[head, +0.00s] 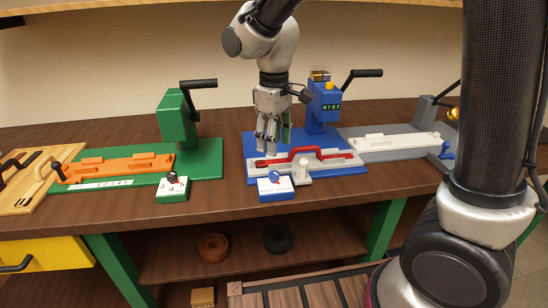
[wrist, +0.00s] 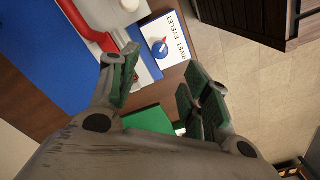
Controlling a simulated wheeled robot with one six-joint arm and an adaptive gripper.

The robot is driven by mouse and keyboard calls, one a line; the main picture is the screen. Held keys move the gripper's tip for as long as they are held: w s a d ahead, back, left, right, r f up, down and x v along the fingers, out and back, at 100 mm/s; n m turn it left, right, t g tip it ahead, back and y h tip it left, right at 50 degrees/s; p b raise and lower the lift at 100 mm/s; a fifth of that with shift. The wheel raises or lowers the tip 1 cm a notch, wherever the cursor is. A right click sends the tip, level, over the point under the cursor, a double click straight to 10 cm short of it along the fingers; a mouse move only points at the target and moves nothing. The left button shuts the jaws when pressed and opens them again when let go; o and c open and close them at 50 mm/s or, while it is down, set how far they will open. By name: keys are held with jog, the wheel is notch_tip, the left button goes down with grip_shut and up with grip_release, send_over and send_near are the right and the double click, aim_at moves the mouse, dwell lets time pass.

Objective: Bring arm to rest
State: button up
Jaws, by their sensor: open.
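My gripper (head: 272,143) hangs from my arm, fingers down, above the blue station (head: 240,150) on the workbench. It is open, with nothing between its fingers. The wrist view shows the spread green-padded fingers (wrist: 155,95) with the bench edge and floor beyond them. Just below and in front of the gripper in the head view is a white fixture (head: 343,161) with a red handle (head: 318,150). I cannot tell whether the fingertips touch it.
A green press (head: 178,120) with an orange fixture (head: 115,167) stands left; a grey station (head: 390,148) stands right. The blue press (head: 322,108) rises close behind the gripper. A shelf (head: 160,262) is underneath.

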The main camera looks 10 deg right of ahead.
notch_tip(320, 180, up, 3)
jog(key=shift+f, duration=0.2)
jog(key=s+d+r+m+t, duration=0.1)
jog(key=s+d+r+m, duration=0.1)
jog(key=s+d, duration=0.4)
jog(key=s+d+r+m+t, duration=0.2)
jog(key=s+d+m, duration=0.2)
jog(key=d, duration=0.7)
jog(key=s+d+r+m+t, duration=0.1)
jog(key=s+d+r+m, duration=0.2)
jog(key=s+d, duration=0.4)
jog(key=shift+s+d+m, duration=0.3)
jog(key=shift+s+d, duration=0.1)
jog(key=shift+d, duration=0.7)
jog(key=shift+c, duration=0.2)
